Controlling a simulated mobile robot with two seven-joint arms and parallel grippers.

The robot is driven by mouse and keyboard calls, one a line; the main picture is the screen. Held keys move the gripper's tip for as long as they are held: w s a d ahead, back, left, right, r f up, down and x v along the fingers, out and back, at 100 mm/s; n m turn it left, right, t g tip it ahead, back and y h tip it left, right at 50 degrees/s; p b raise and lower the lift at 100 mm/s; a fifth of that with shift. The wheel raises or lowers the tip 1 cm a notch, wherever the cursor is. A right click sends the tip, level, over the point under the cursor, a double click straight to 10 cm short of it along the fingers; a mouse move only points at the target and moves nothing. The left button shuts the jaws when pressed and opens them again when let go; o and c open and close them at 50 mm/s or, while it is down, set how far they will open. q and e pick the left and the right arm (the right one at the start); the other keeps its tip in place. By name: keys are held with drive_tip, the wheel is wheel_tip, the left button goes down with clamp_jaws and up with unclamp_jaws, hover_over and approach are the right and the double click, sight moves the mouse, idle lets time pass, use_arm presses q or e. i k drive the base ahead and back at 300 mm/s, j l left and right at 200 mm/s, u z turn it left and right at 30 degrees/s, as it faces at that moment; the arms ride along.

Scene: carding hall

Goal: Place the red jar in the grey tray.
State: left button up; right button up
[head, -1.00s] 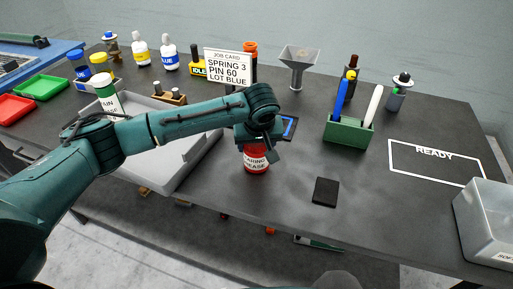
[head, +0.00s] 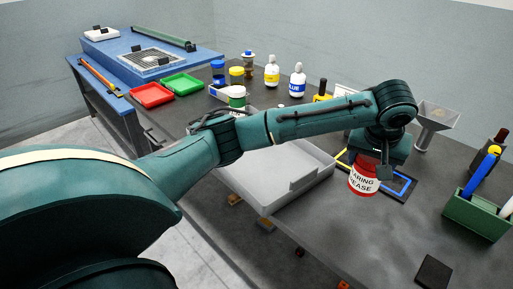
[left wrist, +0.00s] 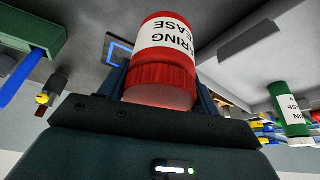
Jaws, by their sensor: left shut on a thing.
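The red jar (head: 363,180) with a white label hangs below my left gripper (head: 378,160), just right of the grey tray. My left gripper is shut on it near its lid; the arm hides part of its top. In the left wrist view the red jar (left wrist: 163,60) sits between the fingers (left wrist: 160,98). The jar looks raised above the table, though its base clearance is hard to judge. The grey tray (head: 262,192) lies left of the jar with bare floor showing; my left arm crosses over its far side. My right gripper is not seen.
A blue-outlined pad (head: 403,187) is right of the jar, with a green pen holder (head: 478,214) farther right. A dark flat block (head: 433,271) lies in front. Red (head: 151,95) and green (head: 183,84) bins are far left.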

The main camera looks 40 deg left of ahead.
sight(275, 170)
drive_tip(key=j, duration=1.25)
drive_tip(key=k, duration=0.05)
